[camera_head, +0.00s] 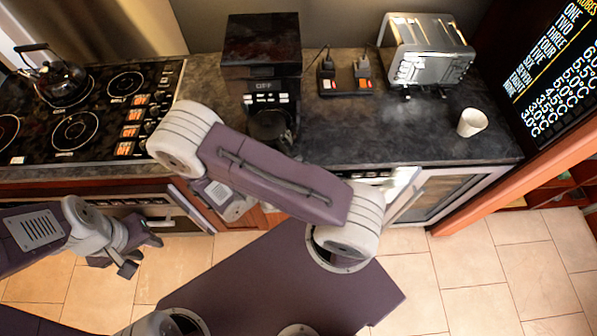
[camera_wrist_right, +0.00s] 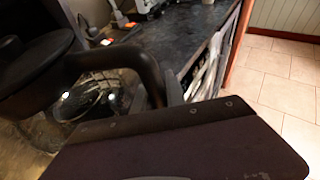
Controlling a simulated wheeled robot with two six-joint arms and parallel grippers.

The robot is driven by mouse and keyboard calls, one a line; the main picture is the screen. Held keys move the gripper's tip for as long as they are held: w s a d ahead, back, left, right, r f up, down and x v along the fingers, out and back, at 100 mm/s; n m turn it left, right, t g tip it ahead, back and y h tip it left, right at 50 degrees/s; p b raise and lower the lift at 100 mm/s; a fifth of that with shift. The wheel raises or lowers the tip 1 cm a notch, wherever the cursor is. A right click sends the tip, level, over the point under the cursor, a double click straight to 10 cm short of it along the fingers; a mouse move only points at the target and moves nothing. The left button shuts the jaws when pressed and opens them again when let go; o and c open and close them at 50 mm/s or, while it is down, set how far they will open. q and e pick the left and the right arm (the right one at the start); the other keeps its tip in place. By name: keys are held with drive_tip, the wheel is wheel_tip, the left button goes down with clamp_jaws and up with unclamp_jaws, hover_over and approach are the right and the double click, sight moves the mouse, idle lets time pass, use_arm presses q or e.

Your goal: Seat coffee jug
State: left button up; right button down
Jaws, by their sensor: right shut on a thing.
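The black coffee machine (camera_head: 262,62) stands at the back of the dark counter, its front display reading OFF. The coffee jug (camera_head: 270,124), dark with a black lid, is at the machine's lower front; whether it sits fully on the base cannot be told. In the right wrist view the jug's glass body (camera_wrist_right: 88,98) and black handle (camera_wrist_right: 125,55) show at left. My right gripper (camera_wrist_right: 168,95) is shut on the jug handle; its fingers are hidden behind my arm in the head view. My left gripper (camera_head: 142,255) is open and empty, low in front of the counter.
A stove (camera_head: 90,110) with a black kettle (camera_head: 50,75) lies left. Sockets (camera_head: 345,76), a toaster (camera_head: 425,50) and a white cup (camera_head: 472,122) are on the counter to the right. An appliance door (camera_head: 402,195) stands ajar below.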

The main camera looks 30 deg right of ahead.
drive_tip(key=w+d+b, duration=0.1)
drive_tip(key=w+d, duration=0.6)
drive_tip(key=w, duration=0.4)
drive_tip(key=shift+w+b, duration=0.15)
drive_tip(key=shift+b, duration=0.25)
idle(0.9)
drive_tip(key=shift+f+b, duration=0.45)
drive_tip(key=shift+b, duration=0.1)
drive_tip(key=shift+f+b, duration=0.2)
drive_tip(key=shift+b, duration=0.1)
idle(0.5)
drive_tip(key=c, duration=1.3)
unclamp_jaws()
drive_tip(key=shift+a, duration=0.1)
